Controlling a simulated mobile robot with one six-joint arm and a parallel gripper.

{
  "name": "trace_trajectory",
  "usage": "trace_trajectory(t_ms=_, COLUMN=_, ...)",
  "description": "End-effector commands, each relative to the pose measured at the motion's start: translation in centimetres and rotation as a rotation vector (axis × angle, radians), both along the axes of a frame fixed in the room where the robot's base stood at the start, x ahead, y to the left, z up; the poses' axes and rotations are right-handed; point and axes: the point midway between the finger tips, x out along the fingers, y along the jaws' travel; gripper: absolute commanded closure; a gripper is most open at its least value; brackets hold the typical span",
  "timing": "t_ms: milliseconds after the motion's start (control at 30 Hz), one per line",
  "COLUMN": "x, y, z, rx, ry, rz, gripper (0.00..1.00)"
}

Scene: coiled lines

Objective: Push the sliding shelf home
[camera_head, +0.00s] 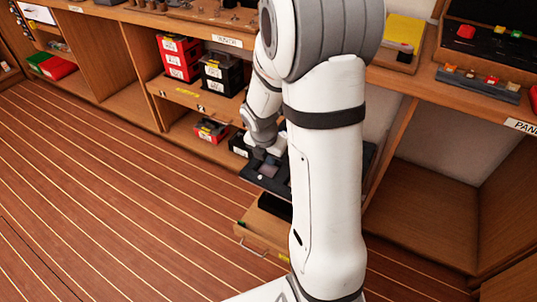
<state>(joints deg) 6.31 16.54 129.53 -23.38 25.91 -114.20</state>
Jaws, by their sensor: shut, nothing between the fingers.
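A wooden sliding shelf (262,229) with a metal handle and a yellow label stands out from the cabinet, low down and partly behind my arm. A dark thing lies on it. A dark tray (271,181) is just above it, also partly hidden by my arm. My gripper (261,156) is by this tray, small in the view and with its fingers shut and empty. I cannot tell whether it touches the tray.
Another wooden shelf (200,98), with red boxes (181,57) and a black box (220,74), is to the left. A small red-and-black box (211,131) sits below. An open compartment (425,215) is at right. The striped floor (110,210) is clear at left.

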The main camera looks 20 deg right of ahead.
Motion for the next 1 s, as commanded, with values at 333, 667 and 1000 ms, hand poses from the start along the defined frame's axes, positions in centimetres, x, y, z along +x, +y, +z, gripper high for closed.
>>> trace_trajectory(t_ms=333, x=0.5, y=-0.7, z=-3.3, rx=0.0, ry=-0.001, rz=-0.003, gripper=1.0)
trace_trajectory(t_ms=667, x=0.5, y=-0.7, z=-3.2, rx=0.0, ry=-0.001, rz=-0.003, gripper=1.0)
trace_trajectory(t_ms=1000, x=2.6, y=-1.5, z=-2.7, rx=0.001, ry=0.0, rz=0.026, gripper=1.0)
